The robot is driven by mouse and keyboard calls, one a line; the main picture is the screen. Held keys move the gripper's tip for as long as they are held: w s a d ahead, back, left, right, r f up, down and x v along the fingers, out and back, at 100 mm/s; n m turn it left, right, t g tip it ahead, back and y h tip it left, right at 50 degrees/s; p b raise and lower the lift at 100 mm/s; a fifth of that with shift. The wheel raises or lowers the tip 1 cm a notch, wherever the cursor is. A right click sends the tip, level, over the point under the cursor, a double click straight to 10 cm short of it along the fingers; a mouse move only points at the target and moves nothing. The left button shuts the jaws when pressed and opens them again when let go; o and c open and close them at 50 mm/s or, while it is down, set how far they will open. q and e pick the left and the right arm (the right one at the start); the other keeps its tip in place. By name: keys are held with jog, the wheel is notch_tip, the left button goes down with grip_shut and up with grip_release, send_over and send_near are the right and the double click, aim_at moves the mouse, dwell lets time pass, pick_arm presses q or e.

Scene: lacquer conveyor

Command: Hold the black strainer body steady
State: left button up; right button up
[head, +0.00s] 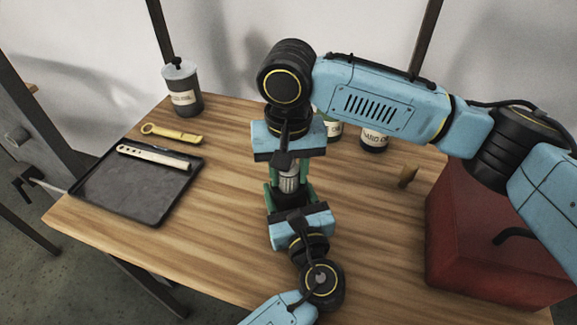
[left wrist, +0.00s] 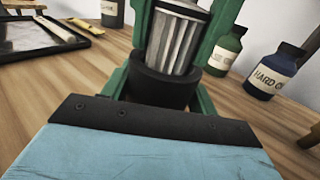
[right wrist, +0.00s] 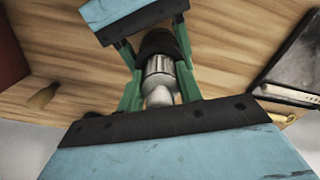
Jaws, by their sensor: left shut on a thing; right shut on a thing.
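The black strainer body (left wrist: 160,88) stands upright between the green fingers of my left gripper (head: 289,201), which is shut on it from the near side. A ribbed silver metal insert (head: 288,183) rises from the body's top; it also shows in the left wrist view (left wrist: 176,42). My right gripper (head: 289,168) comes from the far side, above the left one, and is shut on the insert. In the right wrist view the insert (right wrist: 159,80) lies between the green fingers, with the black body (right wrist: 159,43) beyond it. How deep the insert sits is hidden.
A black tray (head: 150,200) with a pale bar (head: 155,155) lies at left, a yellow tool (head: 172,133) behind it. A lidded grey cup (head: 182,95) and small labelled bottles (head: 374,140) stand at the back. A red box (head: 465,240) stands at right.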

jog(key=shift+f, duration=0.25)
jog(key=o, duration=1.1)
jog(key=shift+f, duration=0.1)
jog(key=shift+c, duration=0.2)
notch_tip(320, 180, up, 12)
jog(key=shift+r, duration=0.1)
pick_arm(q)
jog(key=o, duration=1.4)
jog(key=shift+o, duration=0.2)
jog(key=shift+s, duration=0.1)
